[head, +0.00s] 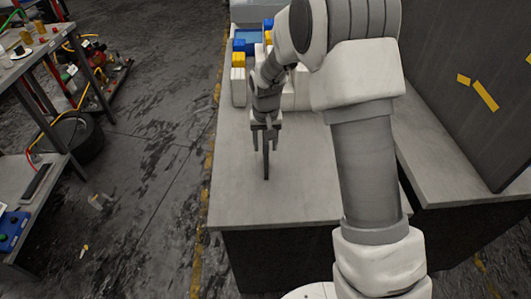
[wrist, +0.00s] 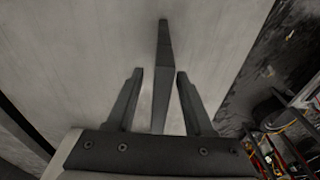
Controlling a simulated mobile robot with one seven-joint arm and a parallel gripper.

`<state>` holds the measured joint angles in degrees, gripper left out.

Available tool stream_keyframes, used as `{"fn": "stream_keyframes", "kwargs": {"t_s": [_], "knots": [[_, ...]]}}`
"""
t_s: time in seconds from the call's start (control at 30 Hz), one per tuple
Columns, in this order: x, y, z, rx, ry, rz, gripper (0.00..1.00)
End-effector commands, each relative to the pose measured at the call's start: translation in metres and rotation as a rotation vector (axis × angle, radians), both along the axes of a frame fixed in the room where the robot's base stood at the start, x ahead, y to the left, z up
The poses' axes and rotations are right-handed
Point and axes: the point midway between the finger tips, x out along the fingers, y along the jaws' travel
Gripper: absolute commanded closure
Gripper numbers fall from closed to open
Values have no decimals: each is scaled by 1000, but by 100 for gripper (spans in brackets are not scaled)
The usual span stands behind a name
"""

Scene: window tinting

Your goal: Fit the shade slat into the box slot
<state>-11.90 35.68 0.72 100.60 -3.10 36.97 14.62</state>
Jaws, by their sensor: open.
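A thin dark shade slat (head: 266,165) shows below my gripper (head: 266,147), over the near part of the grey table. In the wrist view the slat (wrist: 163,45) runs between the two fingers of my gripper (wrist: 160,74) and reaches past their tips. The fingers are open, with a gap to the slat on each side. I cannot tell whether the slat's far end touches the table. White boxes (head: 238,88) stand at the table's back, partly hidden by my arm. I cannot make out a slot in them.
The grey table (head: 235,185) is bare around the slat. Blue bins (head: 246,40) and a yellow block (head: 238,60) sit at the back. A dark panel (head: 470,120) stands at the right. A cluttered workbench (head: 35,60) and a tyre (head: 75,138) are at the left.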

Motion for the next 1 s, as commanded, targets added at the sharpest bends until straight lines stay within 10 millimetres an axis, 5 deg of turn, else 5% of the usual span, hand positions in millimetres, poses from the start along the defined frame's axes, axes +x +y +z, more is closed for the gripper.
{"fn": "stream_keyframes", "kwargs": {"t_s": [0.07,0.37,1.0], "knots": [[0,0,0,0,0,0,48],[0,0,0,0,0,0,100],[0,0,9,0,-2,0,100]]}}
